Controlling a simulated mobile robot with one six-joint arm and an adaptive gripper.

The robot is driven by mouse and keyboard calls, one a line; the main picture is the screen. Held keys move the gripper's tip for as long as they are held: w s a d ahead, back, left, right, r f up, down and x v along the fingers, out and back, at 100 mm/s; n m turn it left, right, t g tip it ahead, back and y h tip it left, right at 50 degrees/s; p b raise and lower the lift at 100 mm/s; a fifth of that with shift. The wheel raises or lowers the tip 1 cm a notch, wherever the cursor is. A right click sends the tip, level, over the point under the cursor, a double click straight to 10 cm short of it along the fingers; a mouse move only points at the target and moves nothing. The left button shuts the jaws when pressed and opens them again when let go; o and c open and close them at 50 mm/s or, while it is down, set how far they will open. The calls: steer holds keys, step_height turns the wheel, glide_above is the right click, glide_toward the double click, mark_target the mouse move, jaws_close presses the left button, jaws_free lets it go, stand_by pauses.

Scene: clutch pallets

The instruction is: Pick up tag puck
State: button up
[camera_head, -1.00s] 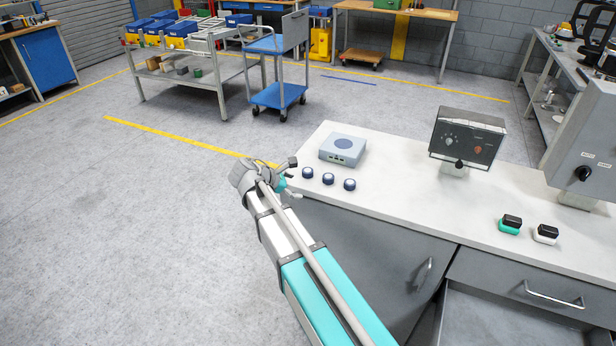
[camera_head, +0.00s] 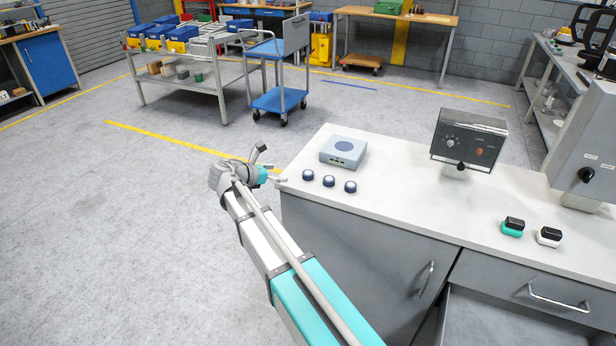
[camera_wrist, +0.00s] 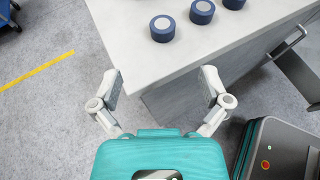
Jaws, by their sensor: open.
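Three round dark-blue pucks with pale tops stand in a row near the left end of the white bench top. In the head view they are the left puck (camera_head: 308,175), the middle puck (camera_head: 329,181) and the right puck (camera_head: 350,187). The wrist view shows a near puck (camera_wrist: 162,28), another puck (camera_wrist: 202,12) and a third cut by the top edge (camera_wrist: 234,3). My gripper (camera_wrist: 163,90) is open and empty, its fingers spread on either side of the bench corner, short of the pucks. In the head view my gripper (camera_head: 270,165) is just left of the bench end.
A grey-blue box (camera_head: 343,152) stands behind the pucks on the bench (camera_head: 400,205). A control box (camera_head: 467,138) stands further right. Green-black (camera_head: 512,227) and white-black (camera_head: 549,236) items lie near the front edge. Bench top between is clear.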

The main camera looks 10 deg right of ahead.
steer(key=b, duration=0.3)
glide_toward(310, 172)
steer(key=x, duration=0.4)
steer(key=shift+w+d, duration=0.1)
steer(key=shift+w, duration=0.15)
steer(key=shift+d+f, duration=0.1)
steer(key=shift+b+x, duration=0.95)
steer(key=shift+x, duration=1.55)
steer(key=shift+s+f, duration=0.1)
steer(key=shift+f, duration=0.05)
steer(key=c, duration=1.1)
steer(key=shift+r, duration=0.2)
